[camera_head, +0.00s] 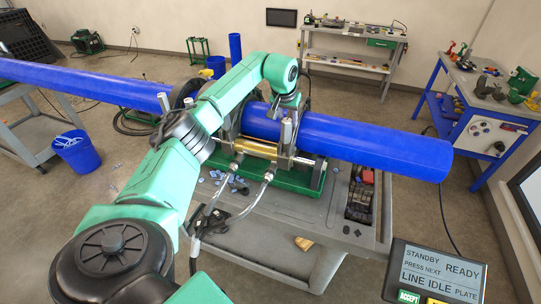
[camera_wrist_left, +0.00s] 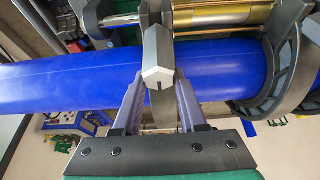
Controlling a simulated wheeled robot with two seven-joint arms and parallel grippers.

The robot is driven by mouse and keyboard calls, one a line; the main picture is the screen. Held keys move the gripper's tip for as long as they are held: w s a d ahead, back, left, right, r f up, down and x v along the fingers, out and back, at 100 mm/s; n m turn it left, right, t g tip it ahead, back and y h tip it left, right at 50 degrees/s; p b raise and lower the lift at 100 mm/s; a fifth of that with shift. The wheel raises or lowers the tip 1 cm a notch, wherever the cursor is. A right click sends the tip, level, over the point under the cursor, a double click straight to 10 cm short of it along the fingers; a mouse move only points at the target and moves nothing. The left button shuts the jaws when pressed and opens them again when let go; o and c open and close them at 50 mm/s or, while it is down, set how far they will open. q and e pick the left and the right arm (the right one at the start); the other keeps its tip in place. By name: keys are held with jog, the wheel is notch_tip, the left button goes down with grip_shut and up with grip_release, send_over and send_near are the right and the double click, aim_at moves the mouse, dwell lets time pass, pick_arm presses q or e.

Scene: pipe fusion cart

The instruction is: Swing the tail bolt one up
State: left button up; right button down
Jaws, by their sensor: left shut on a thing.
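The tail bolt, a grey swing bolt with a faceted head (camera_wrist_left: 158,62), stands in front of the blue pipe (camera_wrist_left: 70,85) in the left wrist view. My left gripper (camera_wrist_left: 160,103) has its two fingers on either side of the bolt and is shut on it. In the head view my left gripper (camera_head: 289,101) reaches down over the clamp machine from above, beside the blue pipe (camera_head: 350,140). Grey upright bolts (camera_head: 286,133) show just below it; which one is held is hard to tell there. My right gripper is not in view.
The clamp machine sits on a green base (camera_head: 285,180) on the grey cart (camera_head: 280,210), with hoses in front. A second blue pipe (camera_head: 90,82) enters from the left. A status screen (camera_head: 438,272) stands front right. A grey curved clamp (camera_wrist_left: 285,65) lies close right in the wrist view.

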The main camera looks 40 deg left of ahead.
pick_arm(q)
jog(key=shift+a, duration=0.1)
jog(key=shift+w+d, duration=0.25)
jog(key=shift+w, duration=0.1)
jog(key=shift+w+a+f, duration=0.15)
jog(key=shift+w+a, duration=0.05)
jog(key=shift+c, duration=0.6)
jog(key=shift+w+a+f, duration=0.15)
jog(key=shift+f, duration=0.05)
grip_shut()
jog(key=shift+a+f, duration=0.15)
jog(key=shift+a, duration=0.2)
jog(key=o, duration=1.4)
grip_release()
jog(key=shift+w+d, duration=0.15)
jog(key=shift+d, duration=0.15)
jog(key=shift+a, duration=0.1)
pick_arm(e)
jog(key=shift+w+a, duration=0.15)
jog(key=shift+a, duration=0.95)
pick_arm(q)
jog(key=shift+r, duration=0.2)
